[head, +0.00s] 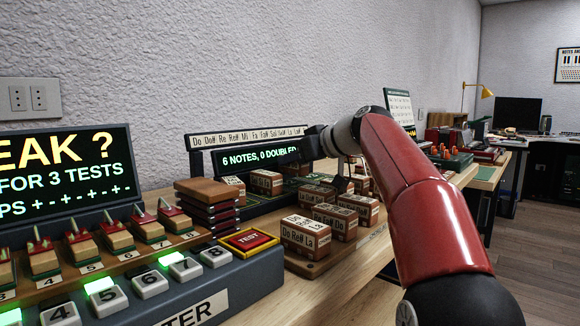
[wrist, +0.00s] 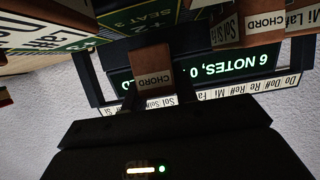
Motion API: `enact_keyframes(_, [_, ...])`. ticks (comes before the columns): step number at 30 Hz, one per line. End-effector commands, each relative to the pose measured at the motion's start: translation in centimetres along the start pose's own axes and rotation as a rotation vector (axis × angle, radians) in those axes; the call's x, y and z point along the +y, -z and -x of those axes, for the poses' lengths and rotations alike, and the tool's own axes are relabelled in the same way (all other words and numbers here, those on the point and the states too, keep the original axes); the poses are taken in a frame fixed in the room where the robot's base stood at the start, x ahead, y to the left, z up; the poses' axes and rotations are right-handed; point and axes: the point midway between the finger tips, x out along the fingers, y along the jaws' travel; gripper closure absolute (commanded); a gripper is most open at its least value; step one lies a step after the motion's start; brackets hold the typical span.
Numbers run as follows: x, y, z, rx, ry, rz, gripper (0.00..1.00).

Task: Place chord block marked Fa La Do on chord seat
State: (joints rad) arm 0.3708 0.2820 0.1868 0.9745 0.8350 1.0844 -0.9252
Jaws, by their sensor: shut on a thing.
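My gripper (head: 341,182) is at the right end of the display rack, above the block rows.
Several labelled blocks (head: 306,236) stand on a wooden tray (head: 306,267) in front of the rack. The display (head: 258,159) reads 6 NOTES. A console with a red TEST button (head: 249,240) and a stack of brown blocks (head: 207,203) are to the left.

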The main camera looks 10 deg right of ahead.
Motion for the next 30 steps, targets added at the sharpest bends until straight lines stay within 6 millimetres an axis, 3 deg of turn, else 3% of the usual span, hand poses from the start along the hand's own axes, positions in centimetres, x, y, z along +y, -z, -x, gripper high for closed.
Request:
enact_keyframes(19, [0.0,-1.0,-0.4,-0.001,0.000,0.000,0.98])
enact_keyframes(20, [0.0,-1.0,-0.4,-0.001,0.000,-0.001,0.70])
enact_keyframes(21, [0.0,-1.0,-0.4,-0.002,0.000,-0.001,0.65])
enact_keyframes(25, [0.0,-1.1,-0.5,-0.003,0.001,-0.002,0.49])
enact_keyframes(30, [0.0,-1.1,-0.5,-0.004,0.002,-0.002,0.49])
